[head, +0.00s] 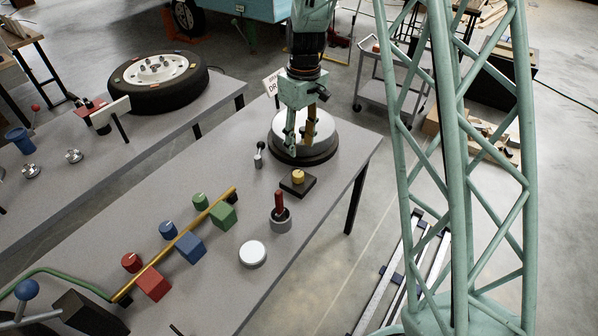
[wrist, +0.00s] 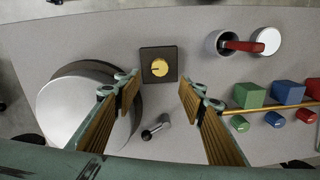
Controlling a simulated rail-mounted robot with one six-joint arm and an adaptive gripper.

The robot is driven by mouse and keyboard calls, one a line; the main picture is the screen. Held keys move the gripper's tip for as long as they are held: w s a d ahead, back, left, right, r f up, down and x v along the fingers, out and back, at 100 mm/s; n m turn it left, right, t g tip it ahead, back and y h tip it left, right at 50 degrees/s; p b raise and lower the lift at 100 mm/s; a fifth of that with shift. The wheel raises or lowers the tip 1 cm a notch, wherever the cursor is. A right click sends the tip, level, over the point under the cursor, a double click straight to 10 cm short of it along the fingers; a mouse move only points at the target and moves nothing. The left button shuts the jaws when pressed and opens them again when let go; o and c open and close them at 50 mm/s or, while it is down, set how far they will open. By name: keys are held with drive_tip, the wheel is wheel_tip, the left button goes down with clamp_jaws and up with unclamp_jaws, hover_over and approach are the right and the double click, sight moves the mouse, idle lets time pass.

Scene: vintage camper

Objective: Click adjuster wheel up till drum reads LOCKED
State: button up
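A round silver drum (head: 322,135) with a dark rim sits at the far end of the near table; it also shows at the left of the wrist view (wrist: 72,108). A white sign (head: 271,84) behind it is partly hidden, showing "DR". No LOCKED reading is legible, and I cannot clearly identify an adjuster wheel. A brass knob (head: 297,176) on a dark square base is in front of the drum, also in the wrist view (wrist: 159,67). My gripper (head: 300,142) is above or in front of the drum, fingers apart and empty in the wrist view (wrist: 158,85).
A small chrome lever (head: 258,156) stands left of the knob. A red-handled cup (head: 281,217), a white disc (head: 253,254) and coloured blocks (head: 190,246) along a yellow bar (head: 172,248) occupy the nearer tabletop. A tyre (head: 160,80) lies on the other table.

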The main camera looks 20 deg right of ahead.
sight(298, 174)
drive_tip(key=shift+s+a+f+b, duration=0.15)
drive_tip(key=shift+f+b, duration=0.1)
drive_tip(key=shift+f, duration=3)
drive_tip(key=shift+a+f+b, duration=0.1)
drive_tip(key=shift+f+b, duration=0.1)
drive_tip(key=shift+f, duration=3)
drive_tip(key=c, duration=0.8)
drive_tip(key=shift+m, duration=0.4)
drive_tip(key=shift+c, duration=0.2)
drive_tip(key=shift+a+m+b, duration=0.1)
drive_tip(key=shift+m+b, duration=0.35)
drive_tip(key=shift+m, duration=2.05)
drive_tip(key=o, duration=0.8)
drive_tip(key=shift+o, duration=0.2)
